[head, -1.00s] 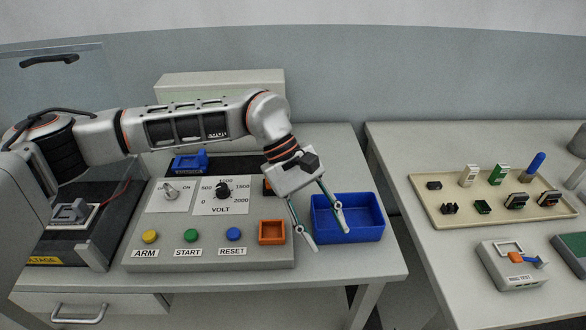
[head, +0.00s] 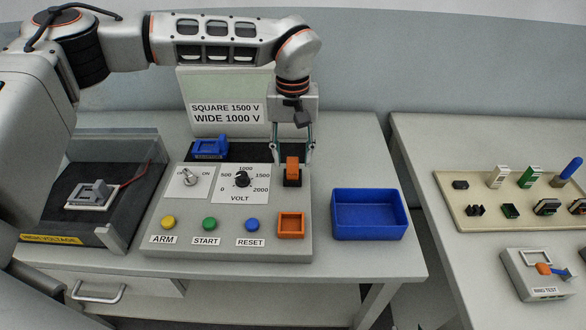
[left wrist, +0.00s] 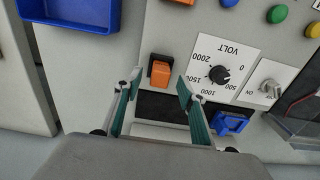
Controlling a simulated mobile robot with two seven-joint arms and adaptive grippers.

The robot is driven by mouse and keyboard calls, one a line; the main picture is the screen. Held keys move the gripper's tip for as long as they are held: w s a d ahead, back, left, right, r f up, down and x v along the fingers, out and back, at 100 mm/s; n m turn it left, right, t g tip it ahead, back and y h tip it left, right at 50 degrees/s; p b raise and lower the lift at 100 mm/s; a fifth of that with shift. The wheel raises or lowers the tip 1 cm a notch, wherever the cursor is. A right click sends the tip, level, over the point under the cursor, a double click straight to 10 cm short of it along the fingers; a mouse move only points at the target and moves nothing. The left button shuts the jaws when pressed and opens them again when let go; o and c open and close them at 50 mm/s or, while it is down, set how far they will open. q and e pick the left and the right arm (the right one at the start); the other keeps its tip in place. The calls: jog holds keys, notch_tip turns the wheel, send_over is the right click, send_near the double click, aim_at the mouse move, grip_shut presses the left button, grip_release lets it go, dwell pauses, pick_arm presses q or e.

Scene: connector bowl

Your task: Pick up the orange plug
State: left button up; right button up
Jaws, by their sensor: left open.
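The orange plug (head: 292,164) stands upright in a dark socket at the right back of the grey control panel (head: 182,244). It also shows in the left wrist view (left wrist: 160,72), ahead of the fingertips and between their lines. My left gripper (head: 293,158) points down at the plug from behind it, its two green fingers spread. In the left wrist view the left gripper (left wrist: 158,86) is open and empty, with the plug a little beyond the tips. My right gripper is not in view.
A blue bin (head: 369,214) stands right of the panel. An orange square frame (head: 291,225) is at the panel's front right. A blue connector (head: 210,148) sits behind the dial (head: 242,179). A beige tray (head: 472,222) with several connectors lies on the right table.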

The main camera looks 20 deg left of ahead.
pick_arm(q)
jog(key=shift+f, duration=1.25)
grip_shut()
jog(key=shift+r, duration=0.1)
